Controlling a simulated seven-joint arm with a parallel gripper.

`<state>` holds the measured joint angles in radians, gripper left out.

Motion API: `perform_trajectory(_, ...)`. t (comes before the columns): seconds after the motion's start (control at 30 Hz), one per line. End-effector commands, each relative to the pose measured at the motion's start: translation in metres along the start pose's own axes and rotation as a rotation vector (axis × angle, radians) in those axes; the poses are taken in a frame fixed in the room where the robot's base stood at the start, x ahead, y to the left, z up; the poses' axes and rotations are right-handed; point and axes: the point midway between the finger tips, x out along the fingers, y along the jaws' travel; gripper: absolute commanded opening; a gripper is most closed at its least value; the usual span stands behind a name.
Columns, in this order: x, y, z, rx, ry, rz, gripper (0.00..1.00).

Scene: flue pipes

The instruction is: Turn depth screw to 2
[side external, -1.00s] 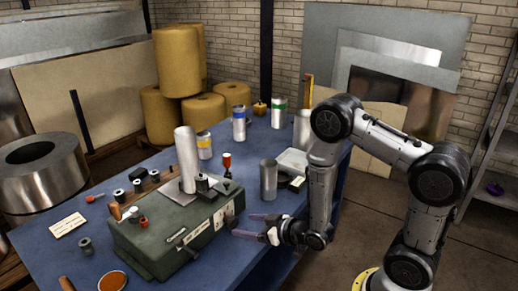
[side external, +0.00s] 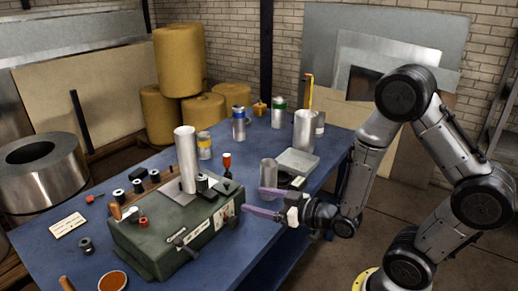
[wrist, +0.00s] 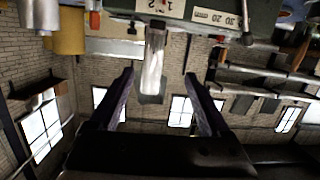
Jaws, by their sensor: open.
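The green machine (side external: 175,225) stands on the blue bench, and its green front also shows along the top of the wrist view (wrist: 200,12). A small dark knob (side external: 233,222) on the machine's right end looks like the depth screw. In the wrist view a silver shaft with a dark end (wrist: 152,70), probably this screw, points out below a white label reading 1 and 2 (wrist: 160,6). My gripper (side external: 254,200) is open, with its purple fingers beyond the machine's right end. In the wrist view the fingers (wrist: 158,74) flank the shaft, apparently without touching it.
A crank lever (side external: 183,243) sticks out of the machine's front. A metal cylinder (side external: 268,173) and a grey tray (side external: 297,161) stand on the bench behind my gripper. A red-handled tool (side external: 227,165) stands behind the machine.

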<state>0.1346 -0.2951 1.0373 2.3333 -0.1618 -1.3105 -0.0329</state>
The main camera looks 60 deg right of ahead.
Motion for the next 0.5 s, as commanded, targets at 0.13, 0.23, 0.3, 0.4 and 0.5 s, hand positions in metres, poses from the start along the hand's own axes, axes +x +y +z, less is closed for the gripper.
perform_trajectory(0.13,0.004,0.000,-0.029,-0.014,0.042,-0.001,0.81)
perform_trajectory(0.23,0.006,0.000,-0.047,-0.024,0.053,-0.001,0.81)
perform_trajectory(0.3,0.006,0.000,-0.060,-0.029,0.058,0.001,0.81)
perform_trajectory(0.4,0.006,0.000,-0.078,-0.037,0.064,0.003,0.81)
perform_trajectory(0.5,0.004,0.000,-0.095,-0.043,0.054,0.005,0.81)
